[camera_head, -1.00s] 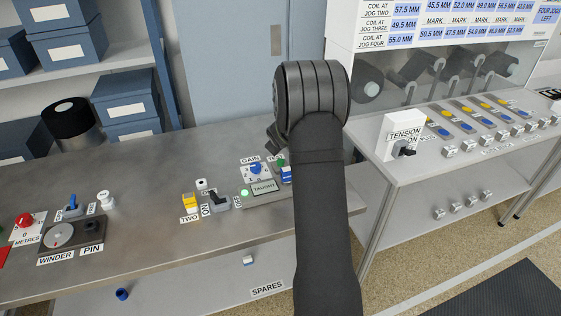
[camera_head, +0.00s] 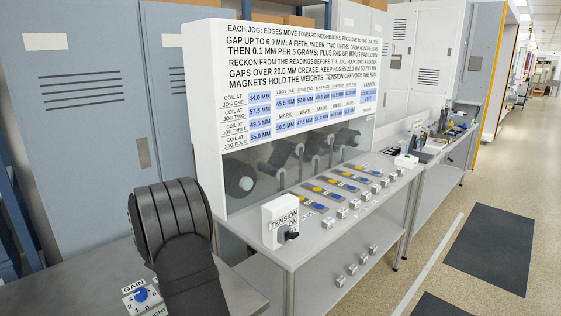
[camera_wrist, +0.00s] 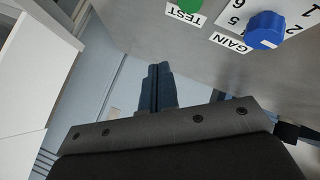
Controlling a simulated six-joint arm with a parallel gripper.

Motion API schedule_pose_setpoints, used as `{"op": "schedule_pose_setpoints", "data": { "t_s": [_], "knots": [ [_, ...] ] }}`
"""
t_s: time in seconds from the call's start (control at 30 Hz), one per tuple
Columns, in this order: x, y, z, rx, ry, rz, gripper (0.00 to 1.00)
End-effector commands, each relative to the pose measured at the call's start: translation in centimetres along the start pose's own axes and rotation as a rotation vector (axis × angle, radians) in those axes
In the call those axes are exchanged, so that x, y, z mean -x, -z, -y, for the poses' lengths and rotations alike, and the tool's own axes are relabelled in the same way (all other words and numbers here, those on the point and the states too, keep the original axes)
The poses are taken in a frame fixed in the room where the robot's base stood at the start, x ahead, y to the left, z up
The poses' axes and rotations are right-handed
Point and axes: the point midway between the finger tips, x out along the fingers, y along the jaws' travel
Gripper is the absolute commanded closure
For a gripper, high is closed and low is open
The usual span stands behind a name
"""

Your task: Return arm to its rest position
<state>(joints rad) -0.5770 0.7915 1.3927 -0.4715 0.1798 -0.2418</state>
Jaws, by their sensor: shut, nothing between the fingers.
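In the wrist view my gripper (camera_wrist: 158,72) is shut, its two dark fingers together with nothing between them. It is near the bench's TEST and GAIN controls and touches none of them in that view. In the head view my dark arm stands at the lower left and hides the gripper. The blue GAIN knob (camera_head: 141,294) shows just left of my arm, and it also shows in the wrist view (camera_wrist: 266,30). The green TEST button (camera_wrist: 190,5) is at the top edge of the wrist view.
The web machine (camera_head: 207,140) with its sign and rollers stands right of my arm. Its front shelf carries the TENSION switch (camera_head: 291,235) and rows of pads and small cubes. Blue-grey lockers (camera_head: 95,130) stand behind. The floor on the right is open, with dark mats (camera_head: 487,247).

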Motion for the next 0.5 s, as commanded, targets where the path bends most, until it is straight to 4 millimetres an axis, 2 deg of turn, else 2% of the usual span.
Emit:
{"op": "schedule_pose_setpoints", "data": {
  "t_s": [0.2, 0.5],
  "knots": [
    [1.4, 1.1, -1.0, -0.001, -0.001, -0.001, 1.0],
    [1.6, 1.2, -1.2, 0.0, 0.0, 0.0, 1.0]
  ]
}}
